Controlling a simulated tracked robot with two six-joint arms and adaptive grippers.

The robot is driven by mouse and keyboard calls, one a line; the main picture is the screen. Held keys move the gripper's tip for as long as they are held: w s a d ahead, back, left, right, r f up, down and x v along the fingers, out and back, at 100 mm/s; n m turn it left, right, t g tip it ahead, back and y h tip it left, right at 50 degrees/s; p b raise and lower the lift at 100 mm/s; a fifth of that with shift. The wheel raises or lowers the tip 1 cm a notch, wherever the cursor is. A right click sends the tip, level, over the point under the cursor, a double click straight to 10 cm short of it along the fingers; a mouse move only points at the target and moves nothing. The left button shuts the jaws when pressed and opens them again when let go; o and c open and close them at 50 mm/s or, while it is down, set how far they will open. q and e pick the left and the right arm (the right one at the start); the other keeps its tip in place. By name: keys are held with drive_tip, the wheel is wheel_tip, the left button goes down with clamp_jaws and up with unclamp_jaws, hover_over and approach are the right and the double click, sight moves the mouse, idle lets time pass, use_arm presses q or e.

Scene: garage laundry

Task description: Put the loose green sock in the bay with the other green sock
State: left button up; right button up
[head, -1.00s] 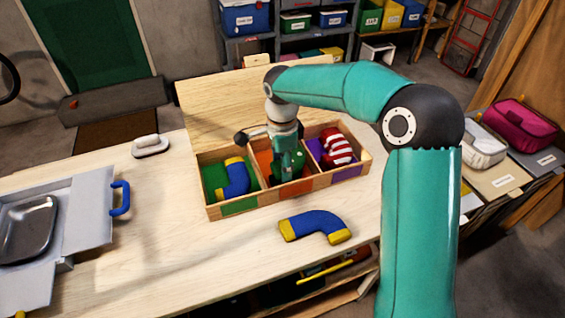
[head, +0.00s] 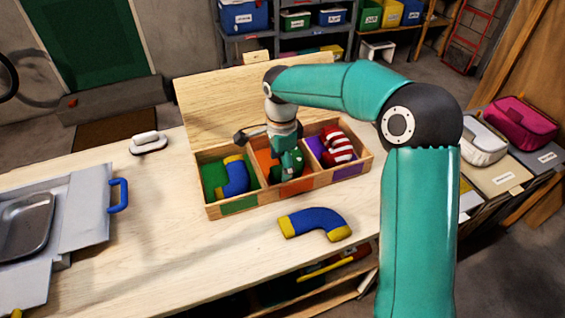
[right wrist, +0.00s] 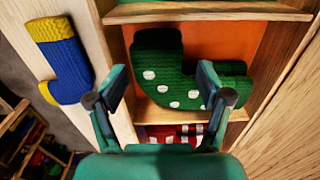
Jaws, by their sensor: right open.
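A wooden box (head: 213,214) with three bays stands on the bench. A green sock with white dots (right wrist: 165,90) lies in the middle, orange bay; I cannot tell whether a second green sock lies there too. My right gripper (head: 289,168) is over this bay. In the right wrist view its fingers (right wrist: 162,78) are apart, low over the green sock, and I see no grip on it. A blue and yellow sock (head: 235,176) lies in the left, green bay. A red and white striped sock (head: 337,144) lies in the right, purple bay. My left gripper is out of view.
Another blue and yellow sock (head: 316,223) lies loose on the bench in front of the box. A metal tray (head: 25,218) and a blue handle (head: 119,195) are at the left. A white-handled brush (head: 148,143) lies behind. The bench's left middle is clear.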

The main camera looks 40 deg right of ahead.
drive_tip(key=shift+r, duration=0.1)
drive_tip(key=shift+r, duration=0.25)
wheel_tip(320, 180, up, 13)
drive_tip(key=p, duration=0.1)
drive_tip(key=shift+f+p, duration=0.2)
drive_tip(key=shift+p, duration=0.15)
idle(1.0)
